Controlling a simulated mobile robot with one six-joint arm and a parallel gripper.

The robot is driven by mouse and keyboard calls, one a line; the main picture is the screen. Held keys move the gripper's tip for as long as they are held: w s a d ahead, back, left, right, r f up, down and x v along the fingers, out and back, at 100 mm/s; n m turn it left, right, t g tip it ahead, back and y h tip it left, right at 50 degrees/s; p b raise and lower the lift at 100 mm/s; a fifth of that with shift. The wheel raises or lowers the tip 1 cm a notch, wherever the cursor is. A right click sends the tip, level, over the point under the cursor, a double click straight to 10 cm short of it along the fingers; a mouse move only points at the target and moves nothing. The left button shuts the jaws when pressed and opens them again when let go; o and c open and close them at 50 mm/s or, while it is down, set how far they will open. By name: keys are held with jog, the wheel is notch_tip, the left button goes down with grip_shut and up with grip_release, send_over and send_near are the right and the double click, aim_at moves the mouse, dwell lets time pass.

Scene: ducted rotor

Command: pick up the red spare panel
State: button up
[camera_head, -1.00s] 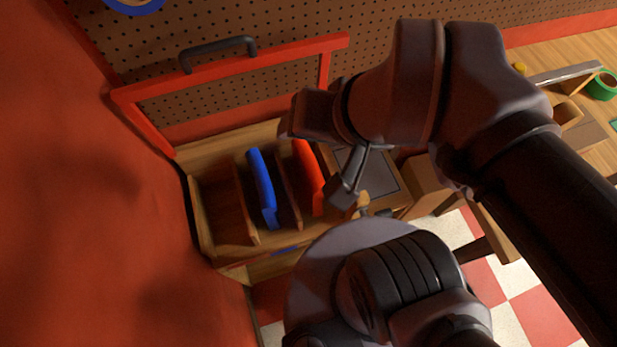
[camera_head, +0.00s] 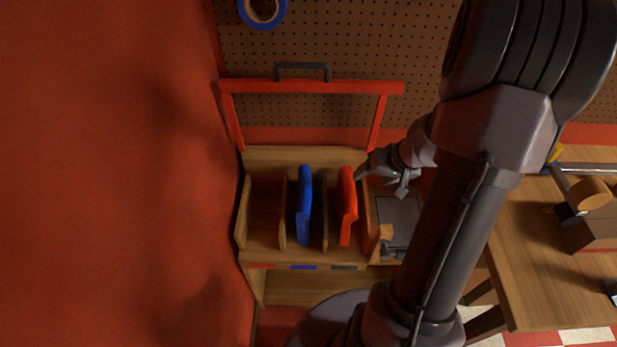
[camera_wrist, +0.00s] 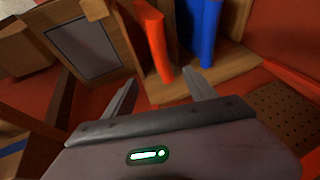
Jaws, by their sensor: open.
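The red spare panel (camera_head: 348,206) stands upright in a slot of the wooden rack (camera_head: 272,158), right of a blue panel (camera_head: 304,205). My gripper (camera_head: 381,184) is just right of the red panel's upper, far end in the head view. In the wrist view the jaws (camera_wrist: 161,82) are open, and the near end of the red panel (camera_wrist: 156,40) shows between and beyond the fingertips. The gripper holds nothing. I cannot tell how much depth separates the fingers from the panel.
Thin wooden dividers flank the panels, and the left slot is empty. A raised red frame (camera_head: 310,87) with a dark handle stands behind the rack. A grey plate (camera_head: 398,220) lies right of it. A red wall is at left, a workbench (camera_head: 530,250) at right.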

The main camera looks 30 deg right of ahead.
aim_at(351, 189)
jog(key=b+x, duration=0.2)
jog(key=x, duration=0.3)
jog(key=b+x, duration=0.2)
jog(key=x, duration=0.4)
jog(key=b+x, duration=0.2)
jog(key=x, duration=0.3)
jog(key=shift+w+a+f, duration=0.2)
jog(key=shift+w+a, duration=0.05)
jog(key=shift+a, duration=0.1)
jog(key=shift+r, duration=0.1)
jog(key=shift+c, duration=0.5)
grip_shut()
